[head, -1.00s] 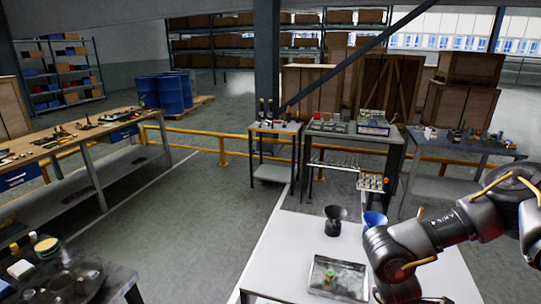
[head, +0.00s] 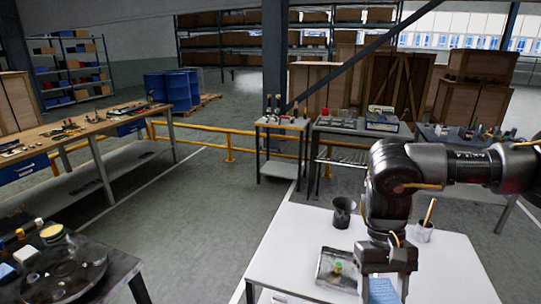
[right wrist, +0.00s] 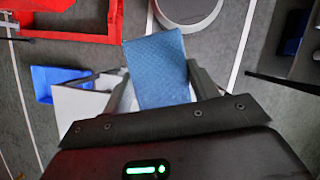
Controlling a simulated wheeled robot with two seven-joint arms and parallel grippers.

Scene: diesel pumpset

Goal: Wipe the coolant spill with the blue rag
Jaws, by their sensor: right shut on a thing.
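My right gripper (head: 384,290) is low in the head view, over the white table (head: 290,245). It is shut on the blue rag (head: 383,291). In the right wrist view the blue rag (right wrist: 157,68) stands out between the two fingers of the right gripper (right wrist: 155,88) as a flat textured piece. I cannot make out a coolant spill in either view. My left gripper is in neither view.
Left of my right gripper on the white table are a metal tray (head: 325,279) with a small green-topped item (head: 338,267) and a black cup (head: 343,212). A white cup (head: 424,232) with a brush stands right. A dark round-topped bench (head: 70,270) is at lower left.

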